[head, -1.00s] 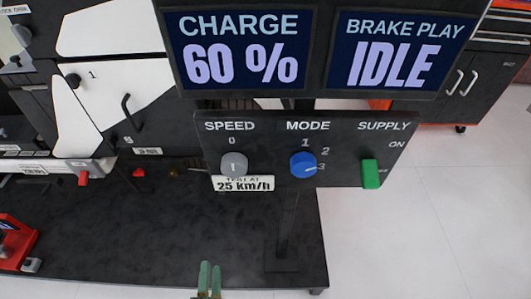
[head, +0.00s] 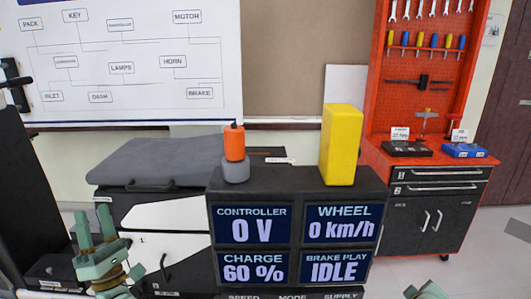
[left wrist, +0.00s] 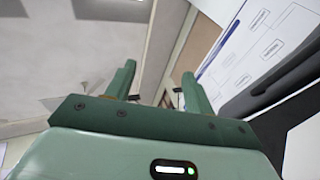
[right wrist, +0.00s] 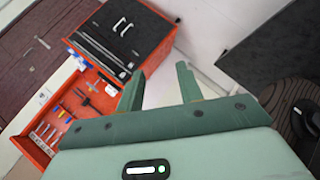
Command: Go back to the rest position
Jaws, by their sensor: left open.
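My left gripper (head: 96,225) is raised at the lower left of the head view, in front of the dark rig. Its two green fingers stand apart with nothing between them, as the left wrist view (left wrist: 158,85) also shows. My right gripper (head: 425,291) shows only in part at the bottom right edge of the head view. In the right wrist view (right wrist: 160,82) its fingers are apart and empty. Neither gripper touches anything that I can see.
The display panel (head: 297,204) stands in the middle, reading 0 V, 0 km/h, 60 % and IDLE. A yellow block (head: 341,145) and an orange-and-grey beacon (head: 234,143) stand on top. A red tool cabinet (head: 376,150) is at right; a whiteboard (head: 130,100) is behind.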

